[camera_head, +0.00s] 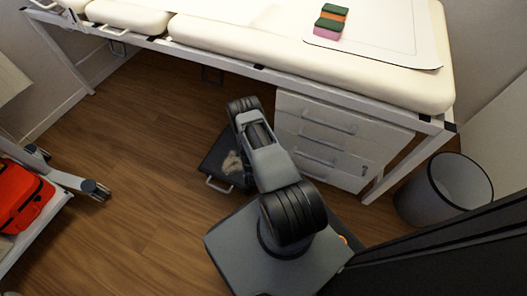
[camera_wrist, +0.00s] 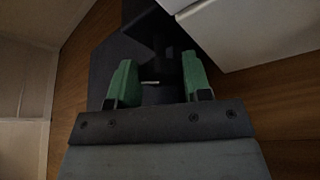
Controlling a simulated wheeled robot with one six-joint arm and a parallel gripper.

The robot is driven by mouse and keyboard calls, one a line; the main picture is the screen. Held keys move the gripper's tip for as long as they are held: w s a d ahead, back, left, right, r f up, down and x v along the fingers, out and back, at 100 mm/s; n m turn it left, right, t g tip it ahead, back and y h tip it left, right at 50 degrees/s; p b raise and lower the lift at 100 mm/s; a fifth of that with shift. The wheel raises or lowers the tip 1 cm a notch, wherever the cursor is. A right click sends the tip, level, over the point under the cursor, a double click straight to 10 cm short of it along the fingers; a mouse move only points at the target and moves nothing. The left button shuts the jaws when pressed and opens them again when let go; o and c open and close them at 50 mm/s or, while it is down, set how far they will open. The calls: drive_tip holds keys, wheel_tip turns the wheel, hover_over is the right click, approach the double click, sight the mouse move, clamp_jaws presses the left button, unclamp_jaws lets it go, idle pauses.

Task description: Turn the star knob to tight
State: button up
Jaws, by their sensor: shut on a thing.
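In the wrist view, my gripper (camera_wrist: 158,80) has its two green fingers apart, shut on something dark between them. It is too dark to make out its shape; it is most likely the star knob, under the table by the white drawers. A small pale bar (camera_wrist: 150,82) shows between the fingers. In the head view, my own arm hides the gripper and the knob, so neither the knob's lobes nor its turn angle can be read.
White drawers (camera_head: 330,135) stand beneath. A grey bin (camera_head: 425,195) is right; a red bag (camera_head: 18,195) is left.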

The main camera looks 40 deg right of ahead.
drive_tip(key=shift+m+t, duration=0.3)
drive_tip(key=shift+m, duration=0.1)
idle(0.3)
drive_tip(key=o, duration=0.9)
